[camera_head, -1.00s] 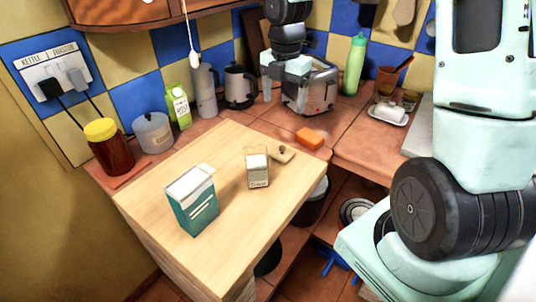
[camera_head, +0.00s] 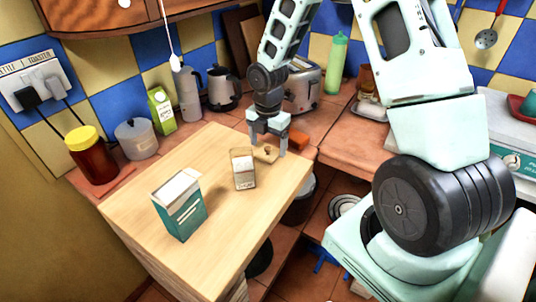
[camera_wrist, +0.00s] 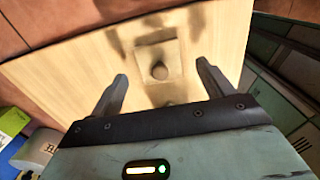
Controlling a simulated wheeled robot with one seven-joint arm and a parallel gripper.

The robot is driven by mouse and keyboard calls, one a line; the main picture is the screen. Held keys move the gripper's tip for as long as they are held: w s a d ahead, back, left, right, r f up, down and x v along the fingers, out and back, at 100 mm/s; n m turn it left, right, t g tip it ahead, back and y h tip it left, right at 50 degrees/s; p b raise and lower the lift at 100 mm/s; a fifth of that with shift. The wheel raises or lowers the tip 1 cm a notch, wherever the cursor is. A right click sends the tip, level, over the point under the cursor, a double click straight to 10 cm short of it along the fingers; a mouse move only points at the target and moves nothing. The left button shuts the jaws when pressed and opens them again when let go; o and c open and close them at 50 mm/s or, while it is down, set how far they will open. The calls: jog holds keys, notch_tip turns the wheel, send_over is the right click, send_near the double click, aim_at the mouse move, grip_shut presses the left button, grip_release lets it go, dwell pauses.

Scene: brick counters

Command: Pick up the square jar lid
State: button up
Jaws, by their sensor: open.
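The square jar lid (camera_head: 266,154) is a small wooden plate with a round knob, lying flat on the light wooden counter top (camera_head: 225,217). In the wrist view the lid (camera_wrist: 173,53) lies between and beyond my fingers, its knob near the middle. My gripper (camera_head: 268,148) is open and empty, pointing down over the lid, with a finger to each side; it also shows in the wrist view (camera_wrist: 162,71). I cannot tell how far the fingertips are above the wood. The square glass jar (camera_head: 243,170) stands upright and open just left of the lid.
A teal and white carton (camera_head: 180,208) stands at the front left of the counter top. An orange block (camera_head: 298,140) lies behind my gripper. A red jar with a yellow cap (camera_head: 92,158), a pot, a green carton and kettles line the wall. The front right wood is clear.

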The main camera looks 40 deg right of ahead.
aim_at(268, 153)
jog(key=shift+f, duration=1.4)
jog(key=c, duration=1.1)
jog(key=shift+o, duration=0.2)
